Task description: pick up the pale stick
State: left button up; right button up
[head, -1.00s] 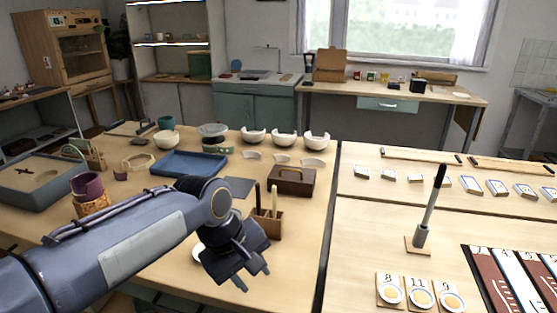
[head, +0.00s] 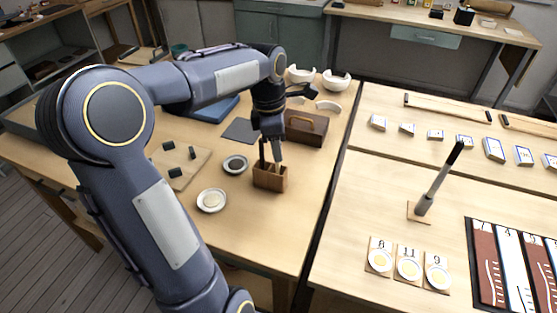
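A small wooden holder (head: 270,180) stands on the left table. A thin dark stick (head: 262,152) stands upright in its left part. The pale stick is not clearly visible; my gripper covers the place above the holder's right part. My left gripper (head: 277,157) points down right over the holder, with its fingertips close to the holder's top. I cannot tell whether its fingers are apart or closed on the pale stick. My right gripper is not in view.
A brown wooden box (head: 305,128) stands just behind the holder. Two small dishes (head: 211,200) (head: 235,164) and a board with dark pieces (head: 180,163) lie to the left. White bowls (head: 335,80) are behind.

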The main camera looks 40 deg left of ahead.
aim_at(279, 170)
pick_arm(q)
notch_tip(279, 170, down, 4)
jog(key=shift+w+d+r, duration=0.15)
jog(key=shift+r, duration=0.1)
jog(key=shift+c, duration=0.2)
grip_shut()
